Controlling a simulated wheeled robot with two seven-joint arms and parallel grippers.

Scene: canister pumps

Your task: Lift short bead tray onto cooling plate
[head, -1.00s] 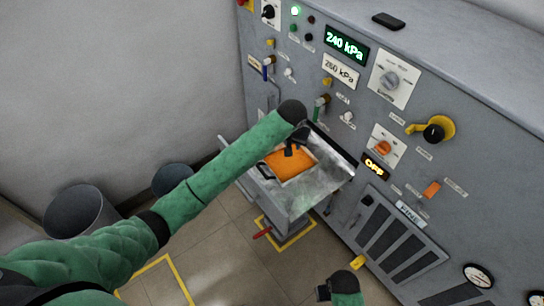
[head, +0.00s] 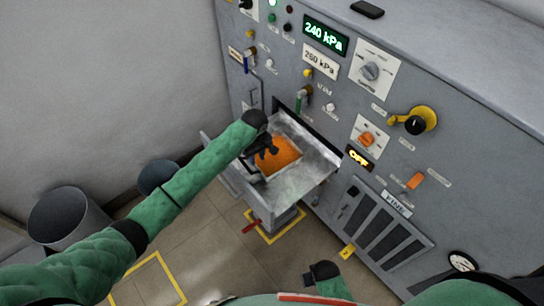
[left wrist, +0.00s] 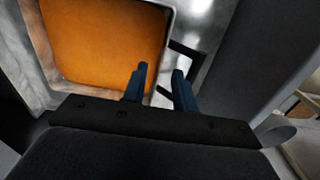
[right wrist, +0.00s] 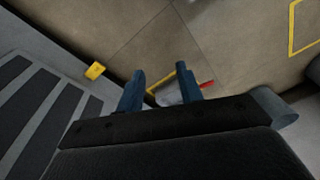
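The short bead tray (head: 298,150), filled with orange beads, sits on a shiny metal shelf (head: 312,172) jutting from the grey machine. The beads also show in the left wrist view (left wrist: 105,40), with the tray's pale rim beside my fingers. My left gripper (head: 266,152) is low at the tray's left side. Its two fingers (left wrist: 160,80) are apart, with the rim and a dark bracket showing near them; contact is unclear. My right gripper (right wrist: 162,78) is open and empty above the floor. I cannot tell which surface is the cooling plate.
The machine front (head: 340,110) carries knobs, levers and displays close behind the shelf. Two grey bins (head: 62,215) stand by the left wall. A yellow floor square (head: 262,238) and a red pedal (head: 251,227) lie below the shelf. The tiled floor in front is mostly clear.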

